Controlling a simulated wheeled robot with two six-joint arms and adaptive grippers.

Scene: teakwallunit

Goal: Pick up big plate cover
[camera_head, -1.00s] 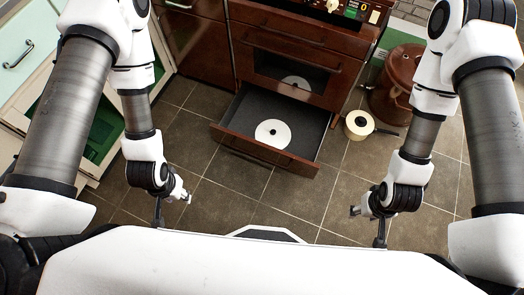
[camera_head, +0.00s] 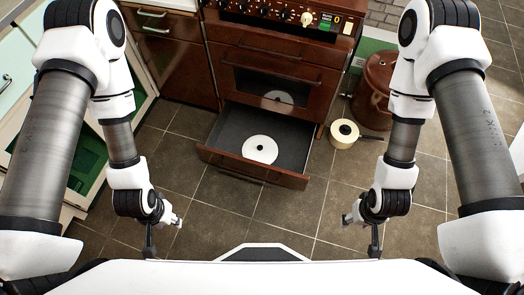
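A flat round white disc with a small dark spot at its centre, which looks like the big plate cover (camera_head: 260,150), lies in the open drawer (camera_head: 210,157) under the oven. Nothing covers it. My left gripper (camera_head: 177,219) hangs over the floor to the left of the drawer and nearer to me. My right gripper (camera_head: 346,219) hangs over the floor to the right, also nearer to me. Both are apart from the cover, and I see nothing held. Their fingers are too small to tell open from shut.
The brown oven (camera_head: 278,83) stands behind the drawer, its glass reflecting the disc. A cream pan (camera_head: 343,133) with a dark handle and a brown lidded pot (camera_head: 373,92) stand on the floor at right. Pale cabinets (camera_head: 20,75) line the left. The tiles in front are clear.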

